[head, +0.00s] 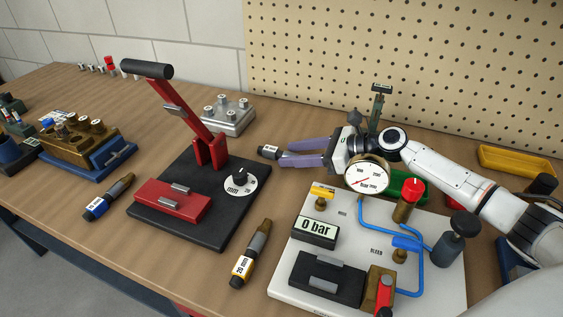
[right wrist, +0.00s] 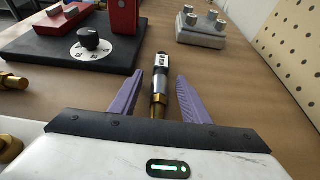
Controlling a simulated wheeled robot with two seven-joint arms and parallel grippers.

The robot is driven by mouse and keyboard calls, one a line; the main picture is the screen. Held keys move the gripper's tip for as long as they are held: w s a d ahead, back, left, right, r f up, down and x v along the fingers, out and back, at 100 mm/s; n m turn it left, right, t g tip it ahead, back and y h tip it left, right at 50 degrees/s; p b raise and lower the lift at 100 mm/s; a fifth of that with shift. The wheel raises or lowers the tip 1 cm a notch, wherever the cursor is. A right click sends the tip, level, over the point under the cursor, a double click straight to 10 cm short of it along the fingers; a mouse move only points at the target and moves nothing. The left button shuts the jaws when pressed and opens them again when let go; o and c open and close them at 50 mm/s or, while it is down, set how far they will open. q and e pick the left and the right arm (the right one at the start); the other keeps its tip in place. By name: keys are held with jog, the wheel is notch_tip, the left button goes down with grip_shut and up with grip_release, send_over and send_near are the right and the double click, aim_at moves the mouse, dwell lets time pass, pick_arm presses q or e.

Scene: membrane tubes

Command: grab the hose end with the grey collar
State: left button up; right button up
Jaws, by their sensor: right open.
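A hose end with a grey-black collar and a white label (head: 268,152) lies on the table right of the black-based red press. In the right wrist view the hose end (right wrist: 159,82) points away from me, its brass part nearest my palm. My right gripper (head: 285,153) is open, its purple fingers to either side of the hose end. In the right wrist view the hose end lies between the open fingers (right wrist: 166,85), with visible gaps on both sides. Its near tip is hidden behind the gripper body. My left gripper is not in view.
The red press (head: 190,185) stands left of my gripper, the gauge panel (head: 345,236) in front. A grey block with posts (head: 229,117) stands behind.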

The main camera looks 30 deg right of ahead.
jog(key=shift+w+a+f, duration=0.2)
jog(key=shift+w+a, duration=0.1)
jog(key=shift+w, duration=0.1)
grip_shut()
jog(key=shift+r, duration=0.1)
